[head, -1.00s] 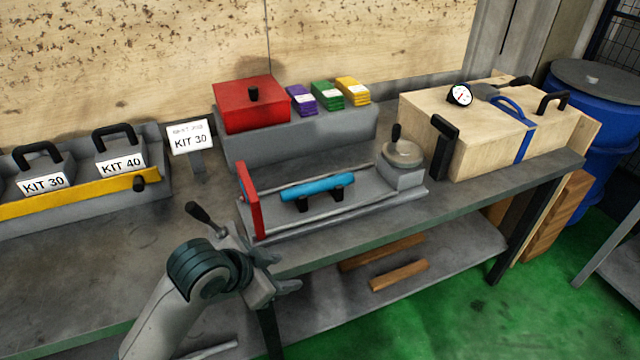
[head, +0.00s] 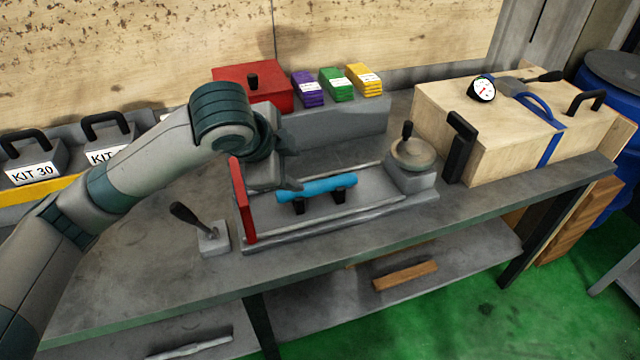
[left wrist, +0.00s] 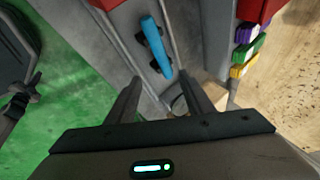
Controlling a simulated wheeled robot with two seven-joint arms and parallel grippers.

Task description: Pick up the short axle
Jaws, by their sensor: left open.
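The blue axle (head: 316,189), a short cylinder, lies level on two black supports in the grey grinder bed (head: 370,200). My left gripper (head: 292,167) is open and empty, just above and behind the axle's left end in the head view. In the left wrist view the axle (left wrist: 155,46) shows beyond the fingertips (left wrist: 160,88), apart from both fingers. My right gripper is not in view.
A red upright plate (head: 243,200) stands at the bed's left end, and a block with a round handle (head: 413,153) at its right end. A lever (head: 190,222) stands in front left. A wooden box (head: 520,125) sits at right.

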